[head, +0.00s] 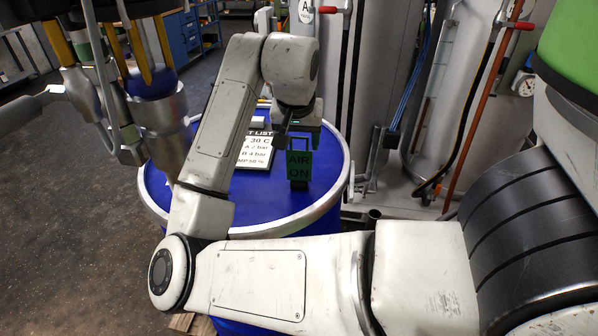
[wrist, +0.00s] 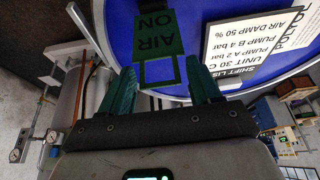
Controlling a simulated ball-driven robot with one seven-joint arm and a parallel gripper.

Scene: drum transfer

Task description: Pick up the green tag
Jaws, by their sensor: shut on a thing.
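The green tag (head: 299,170) reads "AIR ON" and has an open frame-like handle at its top. It is upright in the head view, over the right part of the blue drum lid. My gripper (head: 303,134) is right above it, pointing down, with its jaws at the handle. In the wrist view the tag (wrist: 157,38) appears upside down, its handle between the two teal fingers of my gripper (wrist: 162,72). The gripper is shut on the tag. I cannot tell whether the tag's lower edge touches the lid.
The blue drum (head: 265,196) has a pale raised rim. A white shift list card (head: 256,152) lies left of the tag. Metal pump gear (head: 160,115) stands at the drum's left. Pipes and hoses (head: 440,130) rise behind on the right. Open floor (head: 70,220) lies left.

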